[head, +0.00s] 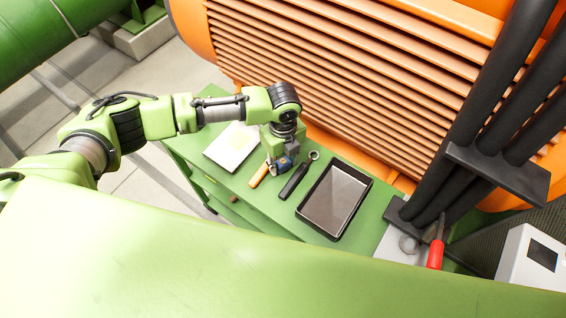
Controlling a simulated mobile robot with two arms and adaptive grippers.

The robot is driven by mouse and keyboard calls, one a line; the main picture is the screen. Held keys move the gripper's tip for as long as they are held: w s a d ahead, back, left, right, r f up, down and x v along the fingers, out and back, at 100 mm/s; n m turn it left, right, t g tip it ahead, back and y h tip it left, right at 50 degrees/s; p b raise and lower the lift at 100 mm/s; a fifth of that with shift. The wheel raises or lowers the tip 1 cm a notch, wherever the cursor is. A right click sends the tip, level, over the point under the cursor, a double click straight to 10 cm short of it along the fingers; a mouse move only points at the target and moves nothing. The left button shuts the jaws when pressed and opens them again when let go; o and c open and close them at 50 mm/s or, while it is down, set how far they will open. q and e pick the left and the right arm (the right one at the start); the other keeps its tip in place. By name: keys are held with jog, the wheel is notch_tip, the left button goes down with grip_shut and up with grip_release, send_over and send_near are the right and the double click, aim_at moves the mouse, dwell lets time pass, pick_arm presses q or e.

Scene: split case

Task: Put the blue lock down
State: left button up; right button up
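The small blue lock (284,163) shows at the tip of my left gripper (279,166), low over the green table (216,178). The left gripper points down and its fingers close around the lock, hiding part of it. I cannot tell whether the lock touches the table top. My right gripper is not in view.
A black-rimmed tray (365,202) lies to the right of the gripper. A dark wrench-like tool (293,182) and an orange-handled tool (259,175) lie close by. The orange ribbed casing (340,80) rises behind.

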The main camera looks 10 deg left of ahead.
pick_arm(q)
grip_shut()
jog(key=shift+r, duration=0.1)
